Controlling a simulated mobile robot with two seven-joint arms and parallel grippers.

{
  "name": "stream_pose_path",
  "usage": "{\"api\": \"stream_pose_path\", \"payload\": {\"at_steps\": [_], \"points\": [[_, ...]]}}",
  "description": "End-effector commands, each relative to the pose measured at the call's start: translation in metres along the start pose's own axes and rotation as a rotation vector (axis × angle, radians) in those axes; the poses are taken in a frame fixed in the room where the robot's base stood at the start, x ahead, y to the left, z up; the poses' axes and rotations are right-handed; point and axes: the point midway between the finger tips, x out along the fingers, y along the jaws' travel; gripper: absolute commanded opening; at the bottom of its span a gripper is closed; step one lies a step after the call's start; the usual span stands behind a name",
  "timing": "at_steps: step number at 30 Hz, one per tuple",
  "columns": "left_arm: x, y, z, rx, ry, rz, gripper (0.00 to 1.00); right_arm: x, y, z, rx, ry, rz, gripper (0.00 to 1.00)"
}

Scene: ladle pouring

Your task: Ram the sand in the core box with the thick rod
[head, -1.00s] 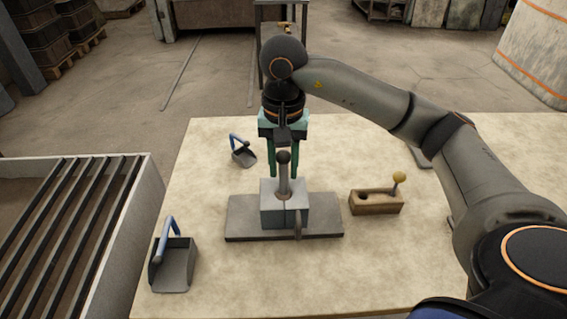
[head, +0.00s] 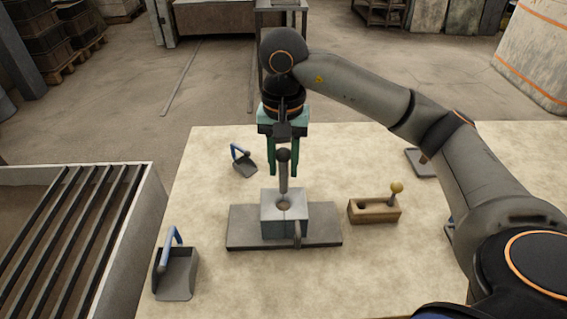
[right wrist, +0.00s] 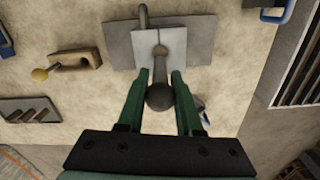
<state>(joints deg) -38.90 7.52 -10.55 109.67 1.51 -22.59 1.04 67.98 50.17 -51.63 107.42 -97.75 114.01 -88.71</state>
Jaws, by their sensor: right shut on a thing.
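My right gripper (head: 283,172) is shut on a grey rod with a dark ball top (head: 284,172). It holds the rod upright over the core box (head: 270,225), a grey block with a round hole in its top. The rod's lower end shows just behind the hole, apparently clear of it. In the right wrist view the rod's ball (right wrist: 160,96) sits between the green fingers, its shaft pointing toward the core box (right wrist: 146,44). The sand's level inside the hole cannot be made out. My left gripper is not in view.
The box stands on a grey plate (head: 240,238). A wooden block (head: 368,214) with a yellow ball-topped peg (head: 397,188) is to its right. A barred bin (head: 75,240) borders the left.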

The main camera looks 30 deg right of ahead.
Motion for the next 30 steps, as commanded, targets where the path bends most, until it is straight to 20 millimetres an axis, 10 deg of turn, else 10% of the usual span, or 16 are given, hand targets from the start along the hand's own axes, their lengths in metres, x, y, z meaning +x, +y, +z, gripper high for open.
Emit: {"api": "stream_pose_path", "payload": {"at_steps": [18, 30], "points": [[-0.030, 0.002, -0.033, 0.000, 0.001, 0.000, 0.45, -0.060, 0.000, 0.000, 0.001, 0.001, -0.001, 0.00], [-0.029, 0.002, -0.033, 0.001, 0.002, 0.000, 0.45, -0.060, 0.000, 0.000, 0.001, 0.000, -0.001, 0.00]]}}
